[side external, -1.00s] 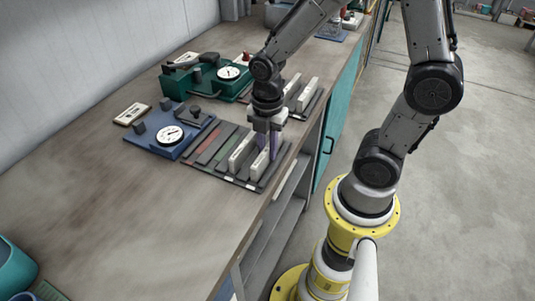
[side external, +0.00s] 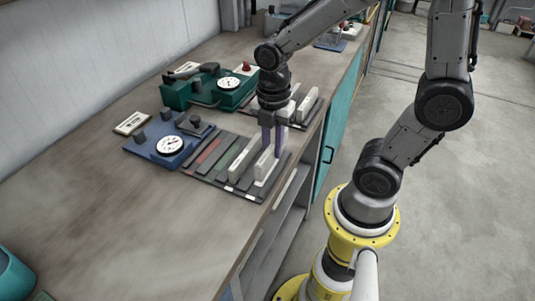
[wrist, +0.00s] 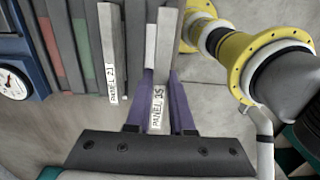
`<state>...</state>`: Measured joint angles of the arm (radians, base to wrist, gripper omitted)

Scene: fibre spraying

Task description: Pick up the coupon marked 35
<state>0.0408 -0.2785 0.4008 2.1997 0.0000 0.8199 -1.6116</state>
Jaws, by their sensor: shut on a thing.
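My gripper (wrist: 157,108) is shut on the coupon marked PANEL 35 (wrist: 157,110), with one purple finger on each side of it. The coupon is a pale bar, and its label faces the wrist camera. In the side view my gripper (side external: 272,140) points down over the front rack, with the pale coupon (side external: 266,168) between and below its fingers. Its lower edge is close over the rack; I cannot tell whether it is fully clear. A second pale coupon, marked PANEL 21 (wrist: 112,72), stands just to its left, apart from the fingers.
The dark front rack (side external: 200,174) has grey and reddish strips. A blue gauge fixture (side external: 155,150) stands left of it, a green gauge fixture (side external: 195,92) behind. Another rack with pale coupons (side external: 307,104) lies behind my gripper.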

